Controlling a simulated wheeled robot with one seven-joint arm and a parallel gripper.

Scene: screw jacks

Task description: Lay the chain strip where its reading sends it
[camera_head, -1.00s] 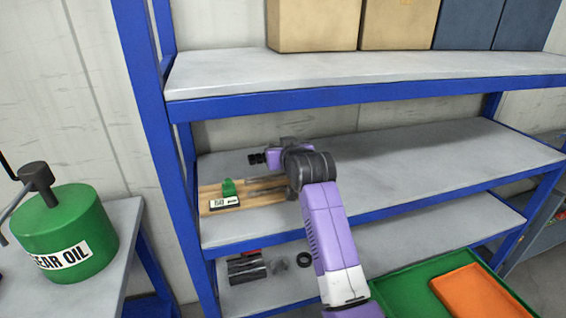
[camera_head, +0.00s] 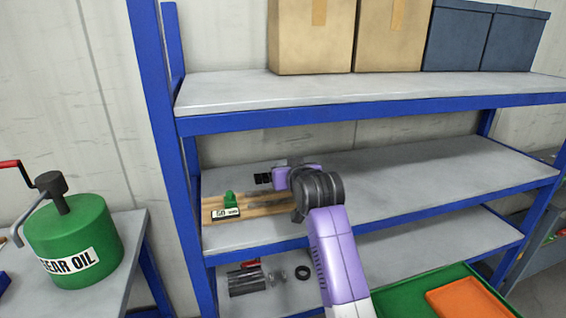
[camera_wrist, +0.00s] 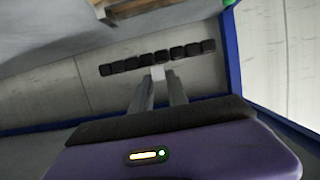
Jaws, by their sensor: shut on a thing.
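My gripper (camera_wrist: 158,75) is shut on the chain strip (camera_wrist: 148,62), a straight row of several dark links, gripped near its middle in the wrist view. In the head view part of the strip (camera_head: 263,179) shows as a dark piece left of my purple wrist; my wrist hides the rest. It is held above the middle shelf (camera_head: 400,180), behind the wooden board (camera_head: 262,206). On the board's left end sits a green piece (camera_head: 230,200) with a white label (camera_head: 225,214) that seems to read "50 mm". My arm covers the board's right end.
The upper shelf (camera_head: 240,92) carries boxes and hangs over my gripper. A blue post (camera_head: 166,130) stands at left. The lower shelf holds dark cylinders (camera_head: 246,283) and a black ring (camera_head: 303,272). The middle shelf's right side is clear. A green oil can (camera_head: 75,240) stands left.

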